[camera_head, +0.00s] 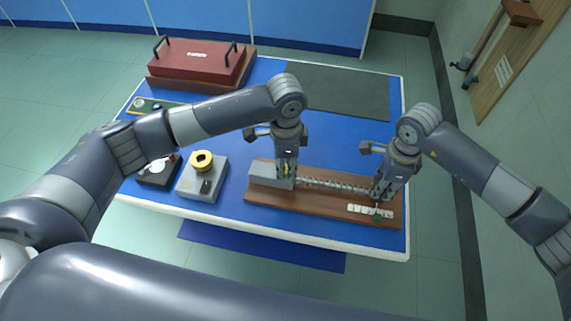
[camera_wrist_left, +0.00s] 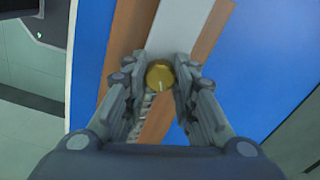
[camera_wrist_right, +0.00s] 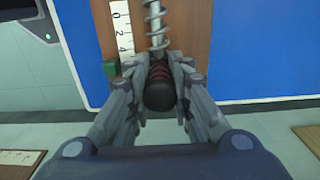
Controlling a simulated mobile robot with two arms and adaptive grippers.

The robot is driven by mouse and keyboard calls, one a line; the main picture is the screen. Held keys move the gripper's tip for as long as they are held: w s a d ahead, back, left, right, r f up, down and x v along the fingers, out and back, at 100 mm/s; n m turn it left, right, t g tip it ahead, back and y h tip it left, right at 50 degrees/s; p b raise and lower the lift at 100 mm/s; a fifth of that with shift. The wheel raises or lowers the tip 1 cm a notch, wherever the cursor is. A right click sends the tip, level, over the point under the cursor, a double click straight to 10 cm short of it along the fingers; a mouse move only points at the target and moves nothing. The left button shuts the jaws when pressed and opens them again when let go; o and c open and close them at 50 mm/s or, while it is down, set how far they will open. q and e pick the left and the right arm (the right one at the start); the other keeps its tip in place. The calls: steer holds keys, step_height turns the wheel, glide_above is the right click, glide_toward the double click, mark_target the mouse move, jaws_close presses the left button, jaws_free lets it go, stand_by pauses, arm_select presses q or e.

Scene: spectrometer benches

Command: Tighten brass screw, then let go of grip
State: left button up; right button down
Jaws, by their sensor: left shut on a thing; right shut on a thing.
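The brass screw (camera_wrist_left: 160,76) is a round gold knob with a pale mark line on its top. It sits on a grey block (camera_head: 266,174) at the left end of a wooden board (camera_head: 320,214). My left gripper (camera_head: 287,178) points down and is shut on the screw; its fingers flank the knob in the left wrist view (camera_wrist_left: 160,84). A dark grip with reddish ribs (camera_wrist_right: 159,88) is at the end of a rod with a coil spring (camera_head: 335,185). My right gripper (camera_head: 380,196) is shut on this grip, fingers on both sides (camera_wrist_right: 160,92).
A white scale strip (camera_head: 360,210) with a green marker (camera_head: 377,215) lies on the board by my right gripper. A grey box with a yellow ring (camera_head: 202,160) stands left. A red-lidded case (camera_head: 195,64) and dark mat (camera_head: 325,90) lie behind on the blue table.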

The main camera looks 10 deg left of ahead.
mark_target(286, 168)
arm_select(q)
steer(key=m, duration=0.5)
steer(key=shift+w+m, duration=0.1)
steer(key=shift+m, duration=0.2)
arm_select(e)
steer(key=shift+d, duration=0.1)
arm_select(q)
steer(key=m, duration=0.5)
steer(key=shift+m, duration=0.3)
steer(key=o, duration=1.1)
steer(key=shift+c, duration=0.2)
step_height(286, 168, up, 12)
arm_select(e)
steer(key=c, duration=1.2)
jaws_free()
